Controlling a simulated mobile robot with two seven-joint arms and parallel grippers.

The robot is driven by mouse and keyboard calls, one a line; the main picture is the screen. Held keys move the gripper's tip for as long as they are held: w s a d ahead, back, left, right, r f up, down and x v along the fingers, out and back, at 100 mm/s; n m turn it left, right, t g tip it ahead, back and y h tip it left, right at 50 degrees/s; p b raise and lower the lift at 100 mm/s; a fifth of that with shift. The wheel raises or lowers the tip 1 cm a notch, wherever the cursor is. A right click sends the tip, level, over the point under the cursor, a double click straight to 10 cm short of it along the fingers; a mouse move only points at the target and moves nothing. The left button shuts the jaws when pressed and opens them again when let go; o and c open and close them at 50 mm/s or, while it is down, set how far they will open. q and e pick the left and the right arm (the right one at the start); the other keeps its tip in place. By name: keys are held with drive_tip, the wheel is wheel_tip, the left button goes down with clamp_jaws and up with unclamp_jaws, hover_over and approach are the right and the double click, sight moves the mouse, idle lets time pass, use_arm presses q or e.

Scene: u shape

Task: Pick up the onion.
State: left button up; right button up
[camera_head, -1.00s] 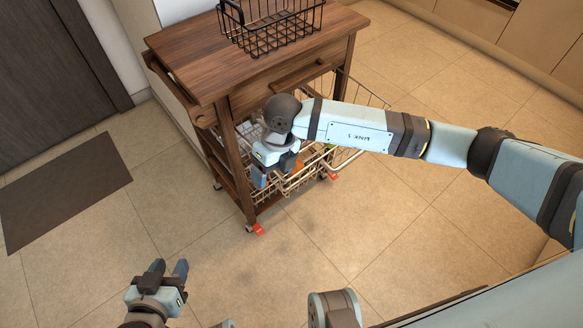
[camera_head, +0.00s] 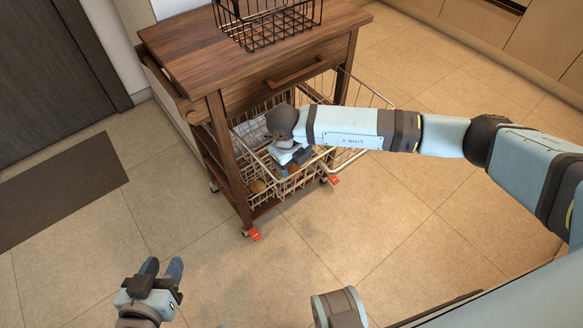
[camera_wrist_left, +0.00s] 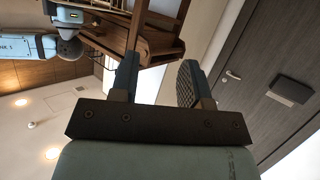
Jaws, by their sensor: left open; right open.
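A small round tan-brown thing, which looks like the onion (camera_head: 257,186), sits in the pulled-out wire basket (camera_head: 296,187) under the cart's top. It is partly behind the basket wires. My right gripper (camera_head: 284,171) is open and reaches down at the basket, just right of the round thing. My right wrist hides part of the basket, and I cannot tell whether the fingers touch anything. My left gripper (camera_head: 160,267) is open and empty over the floor at the lower left. Its two fingers also show apart in the left wrist view (camera_wrist_left: 157,82).
The wooden cart (camera_head: 175,50) has a drawer handle (camera_head: 297,72) just above the basket. A black wire basket (camera_head: 267,25) stands on its top. A dark mat (camera_head: 60,190) lies left. The floor in front is clear.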

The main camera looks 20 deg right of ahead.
sight(293, 169)
drive_tip(key=shift+f, duration=0.5)
drive_tip(key=f, duration=0.2)
drive_tip(key=f+b, duration=0.1)
drive_tip(key=shift+w+d+f, duration=0.1)
drive_tip(key=shift+w+f, duration=0.25)
drive_tip(key=shift+f, duration=0.15)
drive_tip(key=c, duration=0.7)
use_arm(q)
drive_tip(key=r, duration=0.1)
drive_tip(key=d+r+t, duration=0.1)
drive_tip(key=w+r+h, duration=0.1)
drive_tip(key=shift+w+d+t, duration=0.1)
drive_tip(key=shift+d+t, duration=0.15)
drive_tip(key=shift+t, duration=0.05)
use_arm(e)
drive_tip(key=shift+c, duration=0.2)
use_arm(q)
drive_tip(key=shift+a+f, duration=0.1)
drive_tip(key=shift+f, duration=0.05)
